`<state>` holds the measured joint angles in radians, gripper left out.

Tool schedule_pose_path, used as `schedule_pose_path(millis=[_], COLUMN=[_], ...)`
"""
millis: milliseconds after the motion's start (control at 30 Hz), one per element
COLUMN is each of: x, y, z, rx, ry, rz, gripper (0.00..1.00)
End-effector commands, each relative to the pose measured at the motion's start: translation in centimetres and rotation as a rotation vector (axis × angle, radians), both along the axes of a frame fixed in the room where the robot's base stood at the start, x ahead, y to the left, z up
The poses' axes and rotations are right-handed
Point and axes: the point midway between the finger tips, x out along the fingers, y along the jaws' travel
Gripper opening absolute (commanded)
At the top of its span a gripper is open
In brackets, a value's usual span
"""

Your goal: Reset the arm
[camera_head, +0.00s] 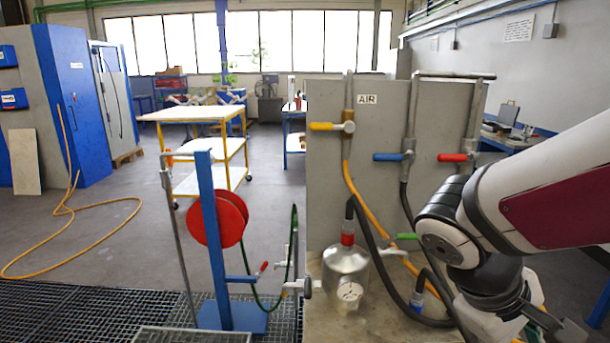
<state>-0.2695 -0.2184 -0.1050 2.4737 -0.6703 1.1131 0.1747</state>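My arm (545,200), white and dark with a maroon panel, reaches in from the right edge and bends down at a dark joint. My gripper (545,322) is low at the bottom right, partly hidden behind the white wrist link and cut by the frame edge. Its fingers are not clear enough to tell open from shut, and nothing held can be made out.
A grey panel (326,160) behind the vessel carries pipes and yellow, blue and red valve handles. Hoses hang between panel and wrist. A blue post (210,235) with a red reel (232,217) stands left. A yellow-framed cart (205,150) is farther back; open floor lies at left.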

Motion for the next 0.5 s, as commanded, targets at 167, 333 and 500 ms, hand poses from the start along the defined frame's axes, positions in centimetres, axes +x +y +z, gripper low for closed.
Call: schedule_pose_path(millis=[167,333,500], x=[-2.5,-3.6,-4.0], y=[3.0,6.1,8.2], z=[1.5,3.4,4.9], rx=[0.257,0.463,0.587], ry=[-0.177,-0.349,-0.468], rz=[-0.124,-0.195,-0.229], gripper=[0.37,0.37,0.37])
